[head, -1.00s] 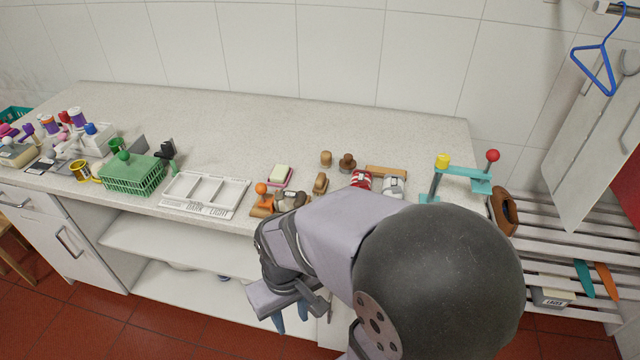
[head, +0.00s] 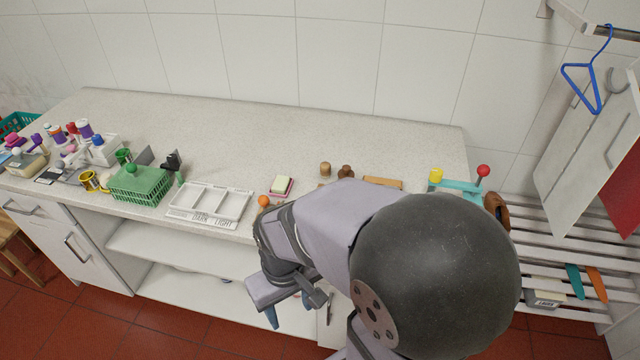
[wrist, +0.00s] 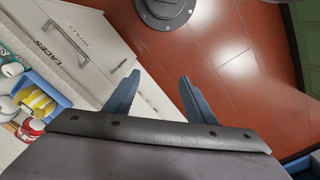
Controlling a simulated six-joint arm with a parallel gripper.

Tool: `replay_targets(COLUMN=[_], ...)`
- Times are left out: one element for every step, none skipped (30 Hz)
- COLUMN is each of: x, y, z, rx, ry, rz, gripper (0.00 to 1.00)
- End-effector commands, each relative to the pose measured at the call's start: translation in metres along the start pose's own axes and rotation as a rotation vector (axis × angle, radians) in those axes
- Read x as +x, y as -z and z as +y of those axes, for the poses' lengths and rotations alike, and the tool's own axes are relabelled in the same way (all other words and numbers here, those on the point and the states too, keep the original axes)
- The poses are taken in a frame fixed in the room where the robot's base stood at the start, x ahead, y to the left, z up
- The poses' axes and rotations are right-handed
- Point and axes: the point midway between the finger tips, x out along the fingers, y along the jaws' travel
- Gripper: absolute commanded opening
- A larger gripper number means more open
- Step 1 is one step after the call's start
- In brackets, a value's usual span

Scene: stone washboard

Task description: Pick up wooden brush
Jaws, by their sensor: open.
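My gripper (head: 288,306) is open and empty, below the counter's front edge and in front of the open shelves. Its two blue fingers stand apart in the wrist view (wrist: 159,88), with only floor and cabinet front beyond them. I cannot pick out the wooden brush for certain. Small wooden things stand on the counter behind my arm: a light wooden piece (head: 325,168), a dark brown knobbed piece (head: 346,171) and a flat wooden block (head: 382,182). My arm hides the counter area in front of them. No brush shows in the wrist view.
A white divided tray (head: 210,216), a green basket (head: 140,185) and a soap on a pink dish (head: 281,186) stand left of my arm. A turquoise stand (head: 455,186) with a red ball is at the right. The back of the counter (head: 290,130) is clear.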

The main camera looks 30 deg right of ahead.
Motion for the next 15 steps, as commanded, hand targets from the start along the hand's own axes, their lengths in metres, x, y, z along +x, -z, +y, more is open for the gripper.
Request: replay_targets(x=[-0.024, -0.030, -0.039, -0.046, -0.053, -0.063, -0.070, -0.069, -0.066, -0.063, -0.061, -0.057, -0.053, -0.050, -0.045], y=[0.003, 0.005, 0.009, 0.013, 0.018, 0.028, 0.040, 0.052, 0.067, 0.078, 0.089, 0.104, 0.116, 0.128, 0.144], z=[0.001, 0.002, 0.003, 0.004, 0.006, 0.010, 0.015, 0.020, 0.027, 0.032, 0.038, 0.047, 0.054, 0.061, 0.073], rx=[0.006, 0.010, 0.018, 0.025, 0.035, 0.055, 0.079, 0.105, 0.137, 0.162, 0.188, 0.222, 0.249, 0.279, 0.317], ry=[-0.001, -0.002, -0.003, -0.005, -0.007, -0.011, -0.016, -0.021, -0.027, -0.032, -0.037, -0.045, -0.050, -0.055, -0.063], rz=[0.002, 0.003, 0.007, 0.011, 0.014, 0.023, 0.033, 0.044, 0.056, 0.066, 0.077, 0.092, 0.103, 0.116, 0.133], gripper=[0.50, 0.50, 0.50, 0.50, 0.50, 0.50, 0.50, 0.50, 0.50, 0.50, 0.50, 0.50, 0.50, 0.50, 0.50])
